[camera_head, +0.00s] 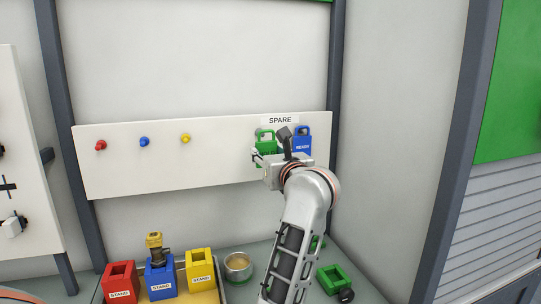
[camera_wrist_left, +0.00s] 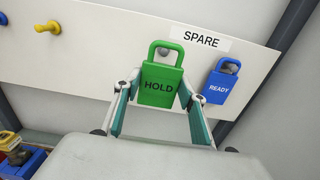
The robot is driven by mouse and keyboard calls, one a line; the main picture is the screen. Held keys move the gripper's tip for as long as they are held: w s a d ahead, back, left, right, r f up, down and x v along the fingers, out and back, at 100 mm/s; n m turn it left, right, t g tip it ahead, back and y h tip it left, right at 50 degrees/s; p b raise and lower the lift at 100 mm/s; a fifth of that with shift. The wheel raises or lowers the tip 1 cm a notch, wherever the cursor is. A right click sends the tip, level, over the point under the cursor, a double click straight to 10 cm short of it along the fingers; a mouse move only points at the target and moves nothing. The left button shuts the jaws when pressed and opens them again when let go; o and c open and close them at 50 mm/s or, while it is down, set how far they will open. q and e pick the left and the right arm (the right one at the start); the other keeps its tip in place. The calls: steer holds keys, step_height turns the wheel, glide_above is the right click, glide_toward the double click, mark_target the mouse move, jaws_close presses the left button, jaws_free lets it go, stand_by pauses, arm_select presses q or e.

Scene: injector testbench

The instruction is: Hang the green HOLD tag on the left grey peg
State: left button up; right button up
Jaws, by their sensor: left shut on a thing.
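The green HOLD tag (camera_wrist_left: 160,85) hangs upright in front of the white board, below the SPARE label; it also shows in the head view (camera_head: 265,147), partly covered by my gripper. My left gripper (camera_wrist_left: 161,92) is shut on the tag, with a finger at each side of its body; in the head view the gripper (camera_head: 271,153) is at the board's right part. The left grey peg (camera_wrist_left: 165,52) shows through the tag's loop. I cannot tell whether the loop rests on it or is only in front of it. My right gripper is not in view.
A blue READY tag (camera_head: 302,146) hangs close on the right. Red (camera_head: 101,145), blue (camera_head: 144,142) and yellow (camera_head: 186,139) pegs on the board's left are bare. Below stand red (camera_head: 121,283), blue (camera_head: 160,281) and yellow (camera_head: 200,270) STAND blocks, a bowl (camera_head: 238,267) and a green block (camera_head: 335,279).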

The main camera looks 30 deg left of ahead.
arm_select(q)
steer(key=x, duration=0.5)
steer(key=shift+w+a+f, duration=0.15)
steer(key=shift+w, duration=0.05)
stand_by(0.4)
steer(key=shift+f+b, duration=0.4)
steer(key=shift+b, duration=0.1)
stand_by(1.0)
steer(key=o, duration=1)
steer(key=shift+s, duration=0.1)
steer(key=v, duration=0.7)
steer(key=shift+s+d, duration=0.15)
steer(key=shift+d, duration=0.1)
